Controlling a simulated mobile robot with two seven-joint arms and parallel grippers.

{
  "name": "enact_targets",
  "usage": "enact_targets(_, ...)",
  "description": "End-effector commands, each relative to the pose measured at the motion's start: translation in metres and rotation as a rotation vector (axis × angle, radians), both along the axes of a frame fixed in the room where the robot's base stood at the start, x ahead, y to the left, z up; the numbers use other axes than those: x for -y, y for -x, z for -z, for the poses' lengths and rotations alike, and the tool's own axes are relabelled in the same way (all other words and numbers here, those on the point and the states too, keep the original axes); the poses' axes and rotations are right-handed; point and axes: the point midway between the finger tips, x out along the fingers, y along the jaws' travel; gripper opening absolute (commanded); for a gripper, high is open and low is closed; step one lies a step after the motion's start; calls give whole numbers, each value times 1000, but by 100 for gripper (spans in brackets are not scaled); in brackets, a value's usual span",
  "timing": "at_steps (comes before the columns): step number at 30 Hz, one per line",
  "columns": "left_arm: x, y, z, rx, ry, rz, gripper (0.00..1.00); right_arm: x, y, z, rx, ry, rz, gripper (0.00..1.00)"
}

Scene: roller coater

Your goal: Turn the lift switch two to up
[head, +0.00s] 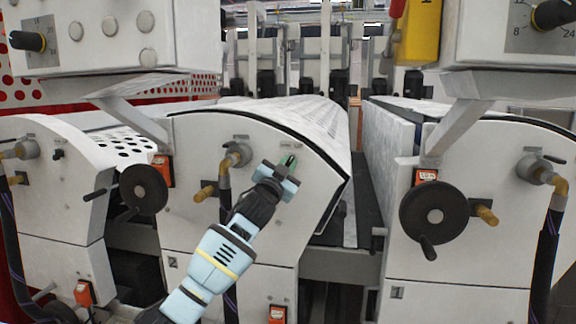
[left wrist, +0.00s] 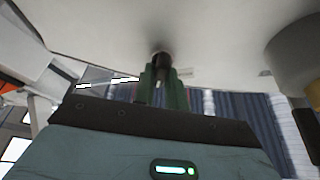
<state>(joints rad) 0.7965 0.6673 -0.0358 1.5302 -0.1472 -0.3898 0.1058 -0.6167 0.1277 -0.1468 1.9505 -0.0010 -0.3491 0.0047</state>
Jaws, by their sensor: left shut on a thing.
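The lift switch (left wrist: 160,60) is a small dark knob on the white side panel (head: 230,130) of the middle machine unit, which carries a "2" label low on its left. My left gripper (head: 288,161) reaches up to the panel's upper right part, and its green fingertips are at the switch. In the left wrist view the fingers (left wrist: 162,88) are shut on the switch, one on each side. In the head view the gripper mostly hides the switch, and I cannot tell which way it is turned. My right gripper is not in view.
A brass-coloured pipe fitting (head: 233,158) with a hose sits left of my gripper. A black handwheel (head: 144,189) is further left, and another handwheel (head: 435,216) is on the right unit. A dark gap separates the middle and right units. Control boxes (head: 95,35) overhang above.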

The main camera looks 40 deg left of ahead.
Motion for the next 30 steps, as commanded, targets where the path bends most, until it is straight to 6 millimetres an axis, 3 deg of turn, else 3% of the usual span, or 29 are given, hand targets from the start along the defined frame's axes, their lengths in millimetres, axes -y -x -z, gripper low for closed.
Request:
enact_targets(9, 0, 0, 0, -1, -5, -2, 0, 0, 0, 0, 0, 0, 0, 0)
enact_targets(10, 0, 0, 0, -1, -5, -2, 18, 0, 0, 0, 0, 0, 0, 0)
enact_targets(14, 0, 0, 0, -1, -4, -1, 35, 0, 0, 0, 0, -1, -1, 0)
enact_targets(24, 1, 1, 1, -1, -2, -1, 35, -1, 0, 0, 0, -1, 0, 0)
enact_targets(30, 5, 15, 8, -3, -3, 1, 35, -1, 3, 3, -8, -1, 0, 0)
